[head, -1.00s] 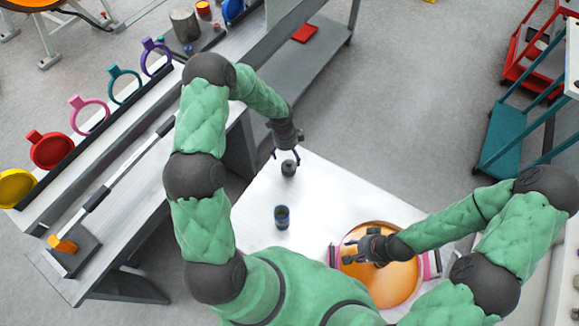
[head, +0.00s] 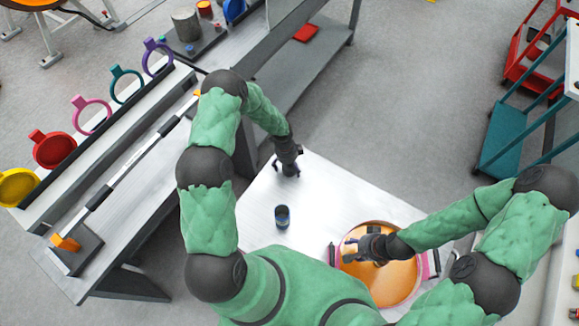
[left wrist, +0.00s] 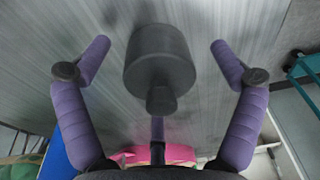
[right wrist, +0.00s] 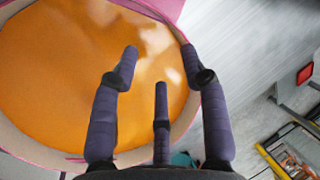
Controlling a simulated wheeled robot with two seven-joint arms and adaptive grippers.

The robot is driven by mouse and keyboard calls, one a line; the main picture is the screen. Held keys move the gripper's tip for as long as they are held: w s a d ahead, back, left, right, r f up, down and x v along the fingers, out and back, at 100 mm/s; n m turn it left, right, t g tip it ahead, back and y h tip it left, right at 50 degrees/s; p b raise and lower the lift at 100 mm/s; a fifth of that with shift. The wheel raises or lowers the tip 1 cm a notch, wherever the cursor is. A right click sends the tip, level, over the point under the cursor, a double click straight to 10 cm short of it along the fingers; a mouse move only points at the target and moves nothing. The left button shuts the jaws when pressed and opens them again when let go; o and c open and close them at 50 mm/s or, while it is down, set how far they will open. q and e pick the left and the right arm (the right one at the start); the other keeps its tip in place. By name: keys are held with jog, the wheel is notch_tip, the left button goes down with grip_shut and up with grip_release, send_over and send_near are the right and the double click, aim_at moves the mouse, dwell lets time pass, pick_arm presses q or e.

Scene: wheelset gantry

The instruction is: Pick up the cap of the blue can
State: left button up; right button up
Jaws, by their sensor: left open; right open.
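The dark grey cap (left wrist: 160,62), round with a small knob, shows in the left wrist view between the spread fingers of my left gripper (left wrist: 160,65), touching neither side finger. In the head view my left gripper (head: 287,172) is low over the white table and mostly hides the cap. The blue can (head: 282,216), dark-walled and open at the top, stands upright on the table, nearer my body than the cap. My right gripper (head: 350,249) is open and empty above the orange round pan; it also shows in the right wrist view (right wrist: 160,65).
The orange pan (head: 391,287) with pink handles takes the table's near right part. The white table (head: 335,190) is clear around the can. A grey bench (head: 150,215) with coloured rings stands at left. A teal cart (head: 502,140) stands at right.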

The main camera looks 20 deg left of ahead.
pick_arm(q)
jog(key=c, duration=1.2)
jog(key=shift+c, duration=0.2)
jog(key=shift+r, duration=0.15)
